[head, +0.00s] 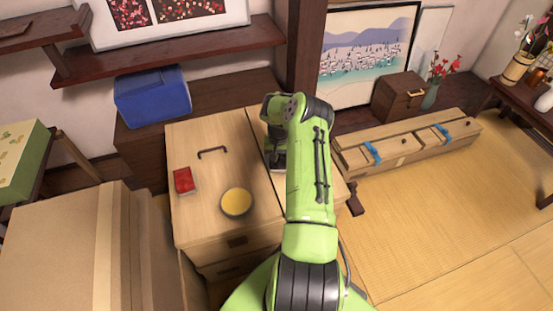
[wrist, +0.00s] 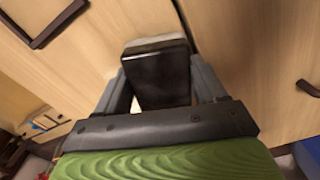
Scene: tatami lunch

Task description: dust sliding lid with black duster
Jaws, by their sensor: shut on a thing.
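My gripper (head: 277,152) is at the top of the wooden chest in the head view, partly hidden by my green arm. In the wrist view its two grey fingers (wrist: 160,88) are shut on the black duster (wrist: 157,68). The duster is a dark block with a pale strip along its far edge. It is over the pale wooden top, near a dark seam; I cannot tell whether it touches the wood. The sliding lid (head: 205,130) is a pale wooden panel with a dark handle (head: 213,151). Part of the top right of the seam is hidden by my arm.
A red box (head: 183,180) and a yellow-topped round bowl (head: 236,202) stand on the lid. A blue box (head: 153,95) sits behind left, cardboard (head: 75,245) stands front left.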

